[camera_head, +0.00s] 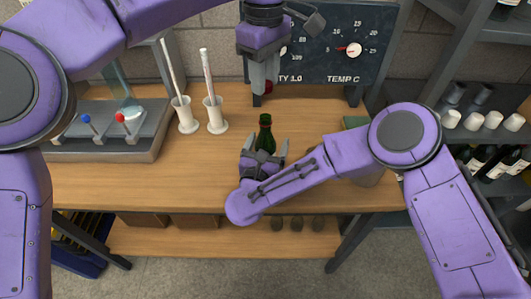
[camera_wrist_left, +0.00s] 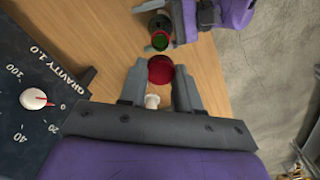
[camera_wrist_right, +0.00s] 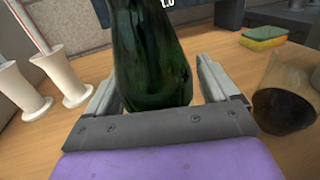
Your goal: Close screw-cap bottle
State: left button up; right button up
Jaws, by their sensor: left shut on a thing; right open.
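The green glass bottle (camera_head: 265,136) stands upright on the wooden table, its neck open. It fills the middle of the right wrist view (camera_wrist_right: 148,60). My right gripper (camera_head: 264,146) is low around it, open, with a finger on each side; gaps show between the fingers and the glass. My left gripper (camera_head: 262,96) points down above and behind the bottle. It is shut on a red cap (camera_wrist_left: 160,69), held between the fingertips. In the left wrist view the bottle's open mouth (camera_wrist_left: 160,41) shows apart from the cap.
Two white cylinders (camera_head: 187,115) (camera_head: 215,114) holding thin rods stand left of the bottle. A dark gauge board (camera_head: 345,40) stands behind. A sponge (camera_wrist_right: 264,37) and a dark-mouthed vessel (camera_wrist_right: 284,105) are to the right. A lever-topped stand (camera_head: 105,140) is far left.

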jog(key=c, duration=1.5)
pick_arm(q)
jog(key=shift+s+d+f, duration=0.1)
jog(key=shift+f, duration=2.4)
jog(key=shift+f, duration=0.1)
jog(key=shift+f, duration=0.75)
jog(key=shift+f, duration=0.55)
pick_arm(e)
grip_shut()
pick_arm(q)
jog(key=m, duration=0.9)
jog(key=shift+m, duration=0.4)
